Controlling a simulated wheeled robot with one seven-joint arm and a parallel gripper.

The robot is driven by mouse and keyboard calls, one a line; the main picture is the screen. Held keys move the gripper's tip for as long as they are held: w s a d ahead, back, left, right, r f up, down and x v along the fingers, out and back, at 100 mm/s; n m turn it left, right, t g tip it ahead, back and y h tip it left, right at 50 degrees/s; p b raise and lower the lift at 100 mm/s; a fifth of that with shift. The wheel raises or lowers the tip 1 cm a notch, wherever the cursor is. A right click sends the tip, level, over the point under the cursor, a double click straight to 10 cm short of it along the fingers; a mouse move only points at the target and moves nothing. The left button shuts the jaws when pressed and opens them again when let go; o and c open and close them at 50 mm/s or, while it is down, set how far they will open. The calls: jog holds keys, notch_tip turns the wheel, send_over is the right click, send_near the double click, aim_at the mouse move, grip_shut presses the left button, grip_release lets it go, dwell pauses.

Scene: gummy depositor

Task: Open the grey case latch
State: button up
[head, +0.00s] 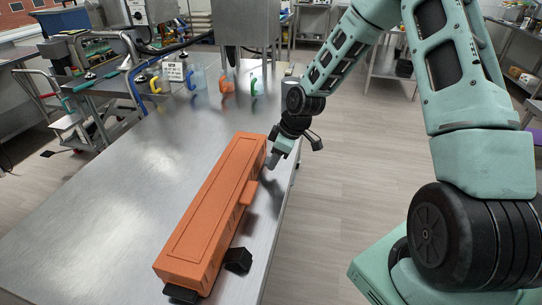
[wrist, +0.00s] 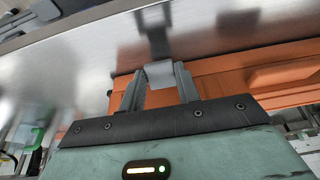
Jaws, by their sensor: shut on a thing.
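A long orange case (head: 212,205) lies on the steel table, its lid down. It also shows in the wrist view (wrist: 225,82). My gripper (head: 272,160) is at the far right end of the case, by its side. In the wrist view, the two fingers of my gripper (wrist: 160,78) are on either side of a small grey latch (wrist: 159,70) at the case's edge and are shut on it. In the head view the latch is hidden or too small to tell from my gripper.
The steel table (head: 105,200) is clear to the left of the case. A black block (head: 238,260) sits at the case's near right side. Several clear jugs with coloured handles (head: 228,82) stand at the table's far end. Bare floor (head: 345,170) lies right of the table.

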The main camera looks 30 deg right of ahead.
aim_at(284, 176)
jog(key=f+t+y, duration=0.1)
jog(key=s+d+f+t+y+b, duration=0.1)
jog(key=t+y, duration=0.1)
jog(key=shift+s+d, duration=0.1)
jog(key=shift+d, duration=0.05)
jog(key=b, duration=0.1)
jog(key=f+t+y+b, duration=0.2)
jog(key=shift+s+d, duration=0.25)
jog(key=shift+d, duration=0.05)
jog(key=shift+t+y+b, duration=0.3)
jog(key=shift+b, duration=0.05)
jog(key=o, duration=1)
jog(key=shift+f, duration=0.1)
jog(key=shift+s, duration=0.1)
jog(key=b+v, duration=0.1)
jog(key=v, duration=1.6)
jog(key=shift+s+d+b, duration=0.1)
jog(key=shift+b, duration=0.2)
